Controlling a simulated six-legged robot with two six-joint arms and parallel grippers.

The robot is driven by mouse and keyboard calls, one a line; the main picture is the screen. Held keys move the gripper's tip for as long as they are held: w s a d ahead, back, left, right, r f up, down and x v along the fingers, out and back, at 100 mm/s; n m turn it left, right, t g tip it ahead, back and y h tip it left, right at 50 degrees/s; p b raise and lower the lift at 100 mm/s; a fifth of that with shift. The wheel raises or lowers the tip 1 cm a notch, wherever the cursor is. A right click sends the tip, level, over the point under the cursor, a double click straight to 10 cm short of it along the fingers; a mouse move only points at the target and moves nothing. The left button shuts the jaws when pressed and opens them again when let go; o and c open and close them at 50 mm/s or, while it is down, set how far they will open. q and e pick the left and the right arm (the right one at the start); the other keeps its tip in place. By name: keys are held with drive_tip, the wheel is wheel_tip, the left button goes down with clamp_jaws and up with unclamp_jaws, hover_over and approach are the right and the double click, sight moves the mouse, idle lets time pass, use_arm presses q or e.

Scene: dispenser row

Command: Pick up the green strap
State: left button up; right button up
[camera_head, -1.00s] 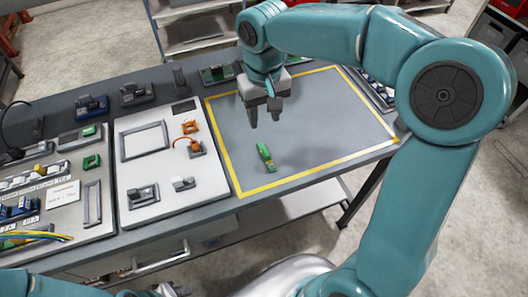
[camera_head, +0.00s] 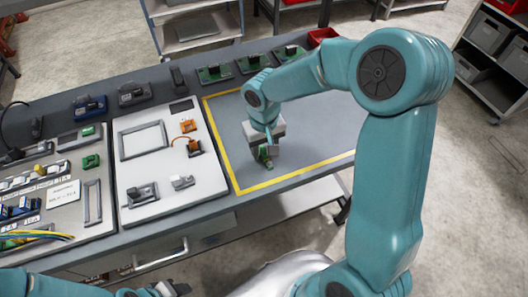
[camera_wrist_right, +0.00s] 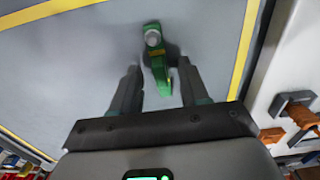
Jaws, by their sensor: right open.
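The green strap (camera_wrist_right: 158,62) lies on the grey mat inside the yellow border. It is a small green piece with a round grey part at one end in the right wrist view. In the head view the strap (camera_head: 265,157) is partly hidden by my right gripper (camera_head: 263,153). In the right wrist view my right gripper (camera_wrist_right: 158,84) is open, with one finger on each side of the strap's near end and gaps between them. The strap's round end reaches out past the fingertips.
The grey mat with its yellow border (camera_head: 285,180) is otherwise clear. A white panel (camera_head: 180,160) with a frame, orange parts and grey clips lies to its left. Green boards (camera_head: 250,63) stand along the back edge. A red bin (camera_head: 322,36) stands at the back right.

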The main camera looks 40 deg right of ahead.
sight(264, 150)
drive_tip(key=shift+w+d+f, duration=0.1)
drive_tip(key=shift+w, duration=0.1)
clamp_jaws()
drive_tip(key=shift+s, duration=0.1)
drive_tip(key=shift+r, duration=0.6)
wheel_tip(264, 150, up, 19)
drive_tip(key=shift+r+p, duration=1)
idle(0.4)
